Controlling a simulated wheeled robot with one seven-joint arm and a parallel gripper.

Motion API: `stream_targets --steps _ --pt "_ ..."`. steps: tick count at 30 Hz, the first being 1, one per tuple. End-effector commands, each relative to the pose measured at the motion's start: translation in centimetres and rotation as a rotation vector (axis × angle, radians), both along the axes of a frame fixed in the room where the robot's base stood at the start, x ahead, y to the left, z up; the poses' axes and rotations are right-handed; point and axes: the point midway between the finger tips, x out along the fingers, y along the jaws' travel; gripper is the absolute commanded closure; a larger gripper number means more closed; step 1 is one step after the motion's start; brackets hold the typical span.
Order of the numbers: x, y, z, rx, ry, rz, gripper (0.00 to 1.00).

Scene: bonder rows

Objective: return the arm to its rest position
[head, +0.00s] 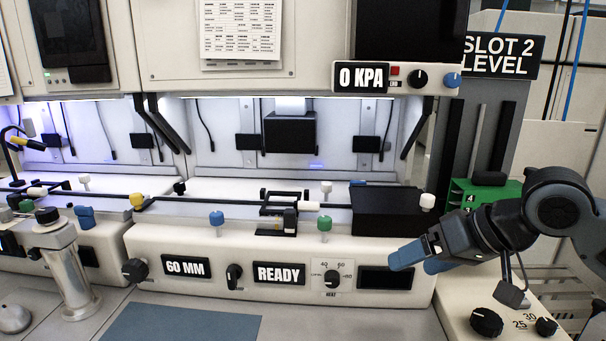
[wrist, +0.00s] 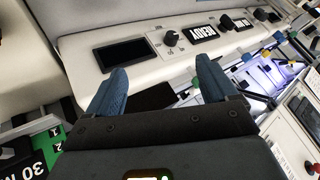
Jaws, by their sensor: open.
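My gripper (head: 421,259) is at the right of the head view, in front of the right end of the bonder's white front panel (head: 345,247). Its blue fingertips overlap the small dark display (head: 386,279) in that view. In the wrist view the two blue fingers of my gripper (wrist: 162,85) stand apart with nothing between them. The same panel shows beyond them, with the dark display (wrist: 124,55) and the dial (wrist: 171,38). I cannot tell the exact gap between fingertips and panel.
A black box (head: 388,211) sits on the bonder above my gripper. A green numbered rack (head: 486,200) stands behind my arm. A white unit with dark knobs (head: 487,322) lies below it. A blue mat (head: 182,322) lies on the bench, whose front middle is clear.

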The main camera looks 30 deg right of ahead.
Motion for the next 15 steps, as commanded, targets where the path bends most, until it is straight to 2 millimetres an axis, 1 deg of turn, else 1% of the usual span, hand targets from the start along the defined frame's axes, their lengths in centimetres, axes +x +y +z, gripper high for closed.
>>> stream_targets --steps 1,3,6,9,12,15 --pt "1.8 2.6 1.3 0.046 -0.085 0.028 0.14" --pt "3.7 5.2 3.2 0.097 -0.196 0.050 0.14" --pt "5.7 8.5 5.9 0.171 -0.343 0.065 0.14" --pt "7.1 11.3 8.2 0.248 -0.476 0.063 0.14" --pt "7.8 13.5 10.1 0.321 -0.592 0.042 0.14" --pt "8.1 15.1 11.4 0.388 -0.691 0.004 0.14"
